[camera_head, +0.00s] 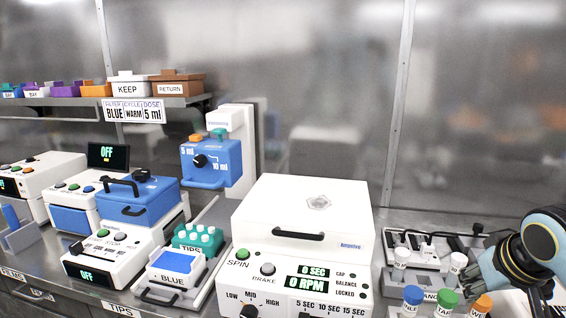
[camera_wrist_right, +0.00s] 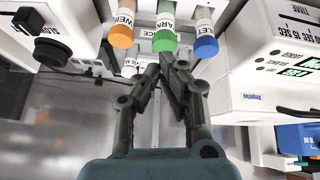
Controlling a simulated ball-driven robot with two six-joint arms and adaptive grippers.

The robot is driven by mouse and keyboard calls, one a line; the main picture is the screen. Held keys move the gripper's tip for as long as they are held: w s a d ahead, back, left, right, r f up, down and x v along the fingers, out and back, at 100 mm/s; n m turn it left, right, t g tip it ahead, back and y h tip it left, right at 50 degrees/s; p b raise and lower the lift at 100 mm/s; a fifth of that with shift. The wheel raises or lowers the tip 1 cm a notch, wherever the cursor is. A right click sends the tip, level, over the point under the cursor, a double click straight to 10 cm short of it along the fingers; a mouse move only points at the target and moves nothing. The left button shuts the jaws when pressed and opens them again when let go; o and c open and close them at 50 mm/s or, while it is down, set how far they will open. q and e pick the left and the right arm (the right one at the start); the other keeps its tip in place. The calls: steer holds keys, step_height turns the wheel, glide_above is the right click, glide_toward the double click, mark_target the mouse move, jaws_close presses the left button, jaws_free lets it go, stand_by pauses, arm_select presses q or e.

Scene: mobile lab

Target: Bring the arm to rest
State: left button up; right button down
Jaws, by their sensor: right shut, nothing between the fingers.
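My right arm comes in at the right edge of the head view, with its gripper (camera_head: 484,274) above the right end of the bench, beside a tube rack. In the right wrist view the two dark fingers of the gripper (camera_wrist_right: 167,62) come together at their tips, with nothing held between them. The orange-capped tube (camera_wrist_right: 121,35), green-capped tube (camera_wrist_right: 165,38) and blue-capped tube (camera_wrist_right: 205,45) show just beyond the fingertips; I cannot tell the exact gap. My left gripper is in neither view.
A white centrifuge (camera_head: 304,222) with a closed lid stands left of the arm. A rack (camera_head: 432,297) with capped tubes sits close by the gripper. Further left are a tips rack (camera_head: 198,238), a blue dispenser (camera_head: 211,166) and other machines. A shelf (camera_head: 150,101) holds small boxes.

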steer(key=s+a+n+g, duration=0.1)
steer(key=s+a, duration=0.2)
steer(key=s, duration=0.9)
steer(key=s+a+n+g, duration=0.1)
steer(key=s+a, duration=0.3)
steer(key=s, duration=0.8)
step_height(320, 180, down, 33)
steer(key=s+d+g+b, duration=0.2)
steer(key=d+b, duration=0.1)
steer(key=b, duration=0.4)
steer(key=s+f+g+b, duration=0.1)
steer(key=s+f+b, duration=0.4)
steer(key=s+f, duration=1.3)
step_height(320, 180, down, 5)
steer(key=shift+s+d+r+m+b, duration=0.2)
steer(key=shift+s+d+m+b, duration=0.1)
steer(key=shift+d+m+b, duration=0.15)
